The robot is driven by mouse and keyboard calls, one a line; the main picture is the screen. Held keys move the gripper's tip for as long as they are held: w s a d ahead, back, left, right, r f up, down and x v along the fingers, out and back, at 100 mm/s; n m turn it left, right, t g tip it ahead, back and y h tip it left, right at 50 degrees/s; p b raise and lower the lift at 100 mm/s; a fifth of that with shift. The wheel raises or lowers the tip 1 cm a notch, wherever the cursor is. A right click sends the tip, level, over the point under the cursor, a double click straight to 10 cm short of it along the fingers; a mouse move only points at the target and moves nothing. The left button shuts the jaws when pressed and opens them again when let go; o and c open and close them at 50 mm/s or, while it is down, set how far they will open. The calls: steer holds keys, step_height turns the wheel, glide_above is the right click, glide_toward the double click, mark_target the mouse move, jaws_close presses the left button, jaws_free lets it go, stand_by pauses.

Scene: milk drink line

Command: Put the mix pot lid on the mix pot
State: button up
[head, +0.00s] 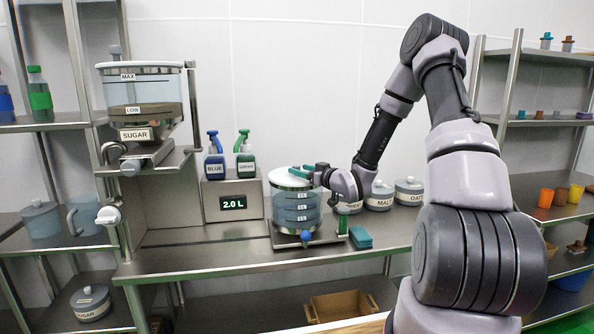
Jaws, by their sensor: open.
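The mix pot (297,208) is a clear, steel-banded vessel with level marks and bluish contents. It stands on a small steel stand on the counter. A pale round cover, which looks like the mix pot lid (284,181), lies across its top. I cannot tell whether it is fully seated. My gripper (304,172) reaches in from the right, its teal fingers open just over the lid. The fingers hide the middle of the lid, and I cannot tell whether they touch it.
A display box (233,204) reading 2.0 L, with blue and green pump bottles on it, stands left of the pot. Labelled lidded jars (378,197) stand behind on the right. A teal block (361,238) lies right of the pot. The front-left counter (190,258) is clear.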

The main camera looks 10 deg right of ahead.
steer(key=v, duration=0.9)
steer(key=s+d+r+m+g+h, duration=0.3)
steer(key=s+r+h, duration=0.1)
steer(key=r, duration=0.3)
steer(key=s+d+r+m+g+h, duration=0.2)
steer(key=s+d+r+h, duration=0.15)
steer(key=r+h, duration=0.2)
steer(key=s+a+r+m+g+y, duration=0.1)
steer(key=s+a+r+m, duration=0.1)
steer(key=s, duration=0.9)
steer(key=s+a+r+m+g+y, duration=0.2)
steer(key=s+a+r, duration=0.2)
steer(key=s, duration=0.7)
step_height(320, 180, up, 3)
steer(key=shift+s+a+f+m, duration=0.15)
steer(key=shift+s+a+m, duration=0.05)
steer(key=shift+m, duration=0.2)
